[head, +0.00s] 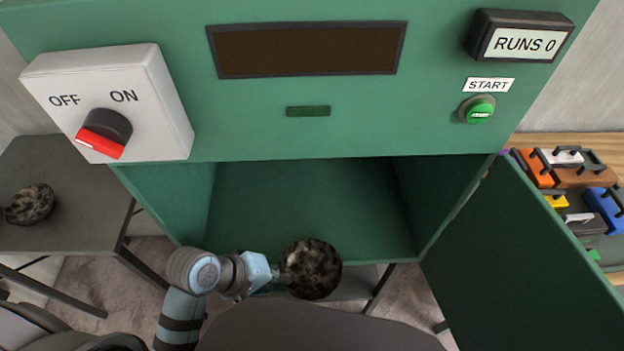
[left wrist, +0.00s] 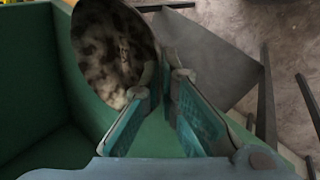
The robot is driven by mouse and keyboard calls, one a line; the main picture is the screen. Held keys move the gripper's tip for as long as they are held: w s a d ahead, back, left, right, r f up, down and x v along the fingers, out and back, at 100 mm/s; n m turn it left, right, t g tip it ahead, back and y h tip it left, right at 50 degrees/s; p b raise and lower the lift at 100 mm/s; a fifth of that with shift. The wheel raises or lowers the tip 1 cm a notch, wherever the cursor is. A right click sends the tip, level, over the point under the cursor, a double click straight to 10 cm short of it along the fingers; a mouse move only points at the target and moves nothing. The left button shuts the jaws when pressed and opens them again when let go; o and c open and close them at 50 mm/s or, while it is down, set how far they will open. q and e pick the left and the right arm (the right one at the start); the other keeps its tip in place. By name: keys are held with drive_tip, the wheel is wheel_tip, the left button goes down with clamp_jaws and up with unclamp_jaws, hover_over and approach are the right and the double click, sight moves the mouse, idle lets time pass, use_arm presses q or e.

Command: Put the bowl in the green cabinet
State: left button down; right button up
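The green cabinet (head: 310,205) stands ahead with its lower compartment open and empty inside, and its door (head: 520,265) swung out to the right. A dark mottled bowl (head: 312,268) is at the front opening of the compartment, at its lower edge. My left gripper (head: 278,272) is at the bowl's left side. In the left wrist view the bowl (left wrist: 112,50) is tilted, and its rim is between the two fingertips, which pinch it. My right gripper is not in view.
A second mottled bowl (head: 30,204) sits on a grey table (head: 70,225) at the left. The cabinet front has an OFF/ON knob (head: 104,133), a START button (head: 478,110) and a RUNS 0 display (head: 520,42). Several toolbox-like objects (head: 575,180) are on a shelf at the right.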

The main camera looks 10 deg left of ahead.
use_arm(q)
drive_tip(key=w, duration=0.2)
drive_tip(key=shift+w+a, duration=0.2)
drive_tip(key=shift+w, duration=0.1)
drive_tip(key=w+a, duration=0.1)
drive_tip(key=w, duration=0.2)
drive_tip(key=w+a, duration=0.1)
drive_tip(key=w, duration=0.3)
drive_tip(key=w+a, duration=0.1)
drive_tip(key=w, duration=0.2)
drive_tip(key=shift+w+a+r, duration=0.2)
drive_tip(key=shift+w+r, duration=0.1)
drive_tip(key=w, duration=0.4)
drive_tip(key=shift+a+f+b, duration=0.3)
drive_tip(key=shift+a+b, duration=0.1)
wheel_tip(320, 180, down, 3)
drive_tip(key=shift+f+b, duration=0.15)
drive_tip(key=shift+b, duration=0.2)
drive_tip(key=shift+s, duration=0.15)
drive_tip(key=c, duration=1.8)
unclamp_jaws()
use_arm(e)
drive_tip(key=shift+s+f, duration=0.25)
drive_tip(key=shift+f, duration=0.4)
